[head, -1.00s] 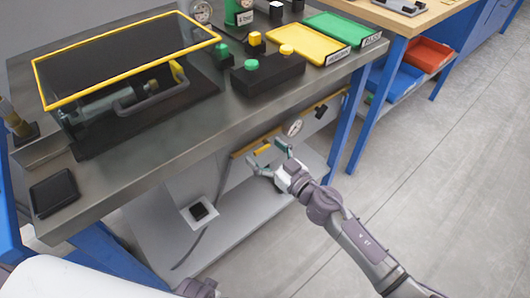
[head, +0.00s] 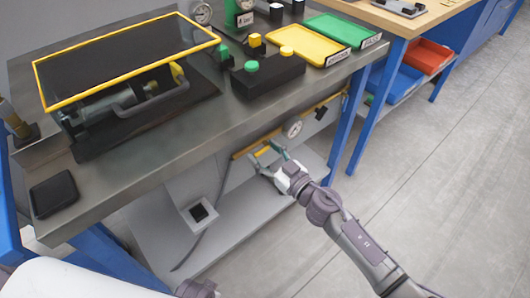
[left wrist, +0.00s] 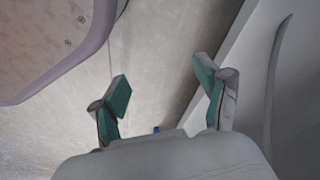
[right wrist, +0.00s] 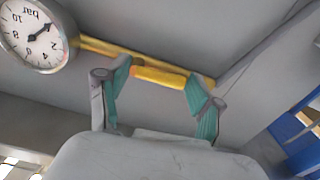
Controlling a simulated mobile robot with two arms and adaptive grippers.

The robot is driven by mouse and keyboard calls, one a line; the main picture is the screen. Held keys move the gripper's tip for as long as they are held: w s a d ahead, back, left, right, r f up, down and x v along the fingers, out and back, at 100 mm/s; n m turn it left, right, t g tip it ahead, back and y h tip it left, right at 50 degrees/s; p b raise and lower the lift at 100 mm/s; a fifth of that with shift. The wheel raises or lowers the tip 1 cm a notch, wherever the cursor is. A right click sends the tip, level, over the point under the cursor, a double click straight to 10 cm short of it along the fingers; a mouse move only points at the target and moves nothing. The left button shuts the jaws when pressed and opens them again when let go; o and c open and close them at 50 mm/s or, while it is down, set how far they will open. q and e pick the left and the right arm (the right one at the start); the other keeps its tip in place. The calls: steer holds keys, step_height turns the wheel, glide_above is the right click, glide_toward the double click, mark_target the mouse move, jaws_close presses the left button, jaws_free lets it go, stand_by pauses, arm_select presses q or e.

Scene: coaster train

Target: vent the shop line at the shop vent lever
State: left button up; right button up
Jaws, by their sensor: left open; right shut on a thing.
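The shop vent lever (right wrist: 158,77) is a short yellow bar at the yellow pipe under the workbench. My right gripper (head: 266,154) is shut on it. In the right wrist view the lever spans between the two teal fingertips of this gripper (right wrist: 157,80) and lies nearly along the pipe. A round white pressure gauge (right wrist: 33,35) sits on the pipe to the left in that view, and beside the lever in the head view (head: 293,128). My left gripper (left wrist: 164,85) is open and empty, with its fingers apart over a pale surface.
The steel workbench (head: 160,150) hangs over the pipe. On it stand a yellow-framed guard (head: 125,60), a black button box (head: 268,75), and yellow (head: 310,45) and green (head: 343,30) trays. A blue leg (head: 345,125) stands right of the pipe. The floor to the right is clear.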

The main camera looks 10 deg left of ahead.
arm_select(q)
steer(key=w+r+b, duration=0.2)
steer(key=w+r, duration=0.1)
steer(key=r, duration=0.4)
steer(key=shift+d+r+t, duration=0.2)
steer(key=shift+r+t, duration=0.1)
steer(key=shift+r, duration=0.05)
arm_select(e)
steer(key=shift+w+d+f+n, duration=0.3)
steer(key=shift+f+n, duration=0.15)
steer(key=shift+n, duration=2.45)
steer(key=shift+w+d+f+n, duration=0.25)
steer(key=shift+w+f+n, duration=0.15)
steer(key=shift+n, duration=2.5)
steer(key=shift+w+d+f+n, duration=0.25)
steer(key=shift+f+n, duration=0.2)
steer(key=shift+n, duration=2.45)
steer(key=o, duration=1.1)
steer(key=shift+r, duration=0.1)
